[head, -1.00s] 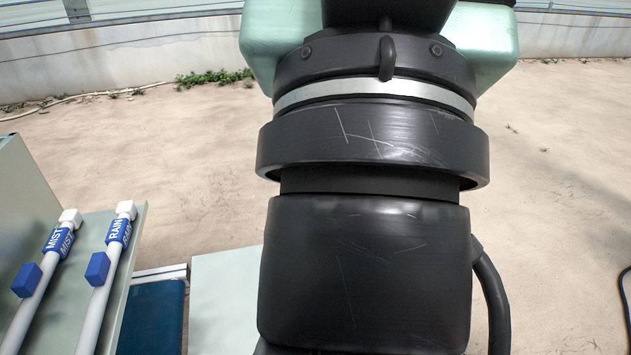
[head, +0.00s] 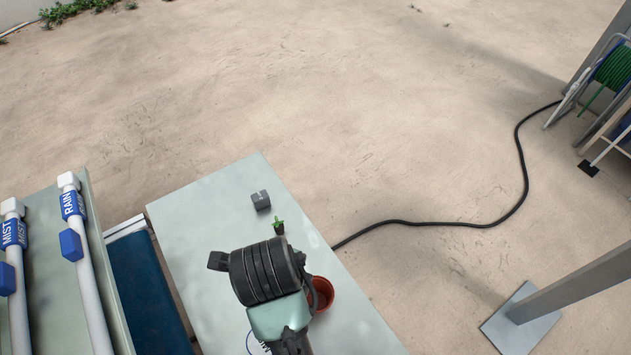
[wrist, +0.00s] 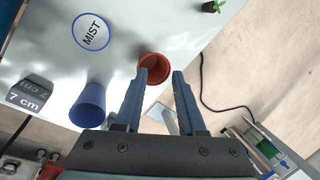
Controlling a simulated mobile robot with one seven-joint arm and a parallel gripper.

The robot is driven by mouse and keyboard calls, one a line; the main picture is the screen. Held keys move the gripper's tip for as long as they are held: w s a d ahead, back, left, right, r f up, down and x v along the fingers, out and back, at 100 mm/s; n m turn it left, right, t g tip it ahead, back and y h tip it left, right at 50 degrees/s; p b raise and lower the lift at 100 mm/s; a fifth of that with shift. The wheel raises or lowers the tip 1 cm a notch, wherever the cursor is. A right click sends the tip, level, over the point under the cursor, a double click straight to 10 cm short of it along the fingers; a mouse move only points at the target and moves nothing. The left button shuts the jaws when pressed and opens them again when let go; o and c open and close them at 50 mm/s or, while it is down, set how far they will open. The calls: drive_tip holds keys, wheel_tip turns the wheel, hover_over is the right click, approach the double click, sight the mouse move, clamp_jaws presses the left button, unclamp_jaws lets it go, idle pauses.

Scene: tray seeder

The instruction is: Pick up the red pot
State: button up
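The red pot (wrist: 154,66) stands on the pale table (head: 190,230). In the head view the red pot (head: 322,294) shows at the right of my wrist, which partly covers it. In the wrist view my gripper (wrist: 159,73) is open, its two dark fingers apart with nothing held between them. The pot lies beyond the fingertips, its rim nearer the left finger, which overlaps its lower edge. I cannot tell whether they touch. My fingers are hidden in the head view.
A blue pot (wrist: 88,107) and a grey block marked 7 cm (wrist: 30,95) are left of the fingers; a MIST disc (wrist: 91,32) lies nearby. A small green plant (head: 278,226) and a grey block (head: 261,200) stand behind my wrist. MIST and RAIN pipes (head: 75,235) are at left.

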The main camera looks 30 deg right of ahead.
drive_tip(key=s+f+m+g, duration=0.2)
drive_tip(key=s, duration=0.1)
approach(325, 290)
drive_tip(key=shift+s+a+f+p, duration=0.15)
drive_tip(key=shift+s+a+f, duration=0.15)
drive_tip(key=shift+a+f, duration=0.6)
drive_tip(key=shift+s+a+f+p, duration=0.2)
drive_tip(key=shift+a+f, duration=0.25)
drive_tip(key=shift+f, duration=0.75)
drive_tip(key=shift+s+a+f+p, duration=0.1)
drive_tip(key=shift+s+a+f, duration=0.25)
drive_tip(key=shift+a+f, duration=0.55)
drive_tip(key=shift+d+f, duration=0.15)
drive_tip(key=shift+d, duration=0.05)
clamp_jaws()
